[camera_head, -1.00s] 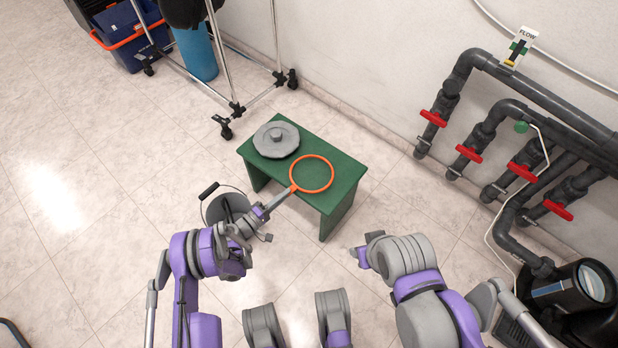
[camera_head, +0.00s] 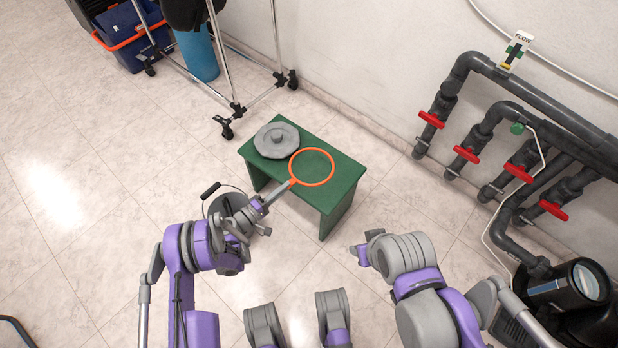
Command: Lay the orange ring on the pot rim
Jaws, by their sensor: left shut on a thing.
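The orange ring (camera_head: 312,149) shows as a thin hoop over the right half of the green stool (camera_head: 345,178). My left gripper (camera_head: 290,184) is shut on the ring's near-left edge. Whether the ring touches the stool top or hangs just above it, I cannot tell. A round grey vessel with a black handle (camera_head: 210,189) stands on the floor, partly hidden behind my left gripper and forearm; I cannot tell whether it is the pot. My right gripper (camera_head: 360,254) is over the floor, right of centre, away from the ring; its fingers are too small to read.
A grey lid with a knob (camera_head: 277,142) lies on the stool's left half. Dark pipes with red valve handles (camera_head: 467,154) run along the right wall. A black pump unit (camera_head: 572,290) stands at lower right. A wheeled metal rack (camera_head: 237,108) is behind the stool.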

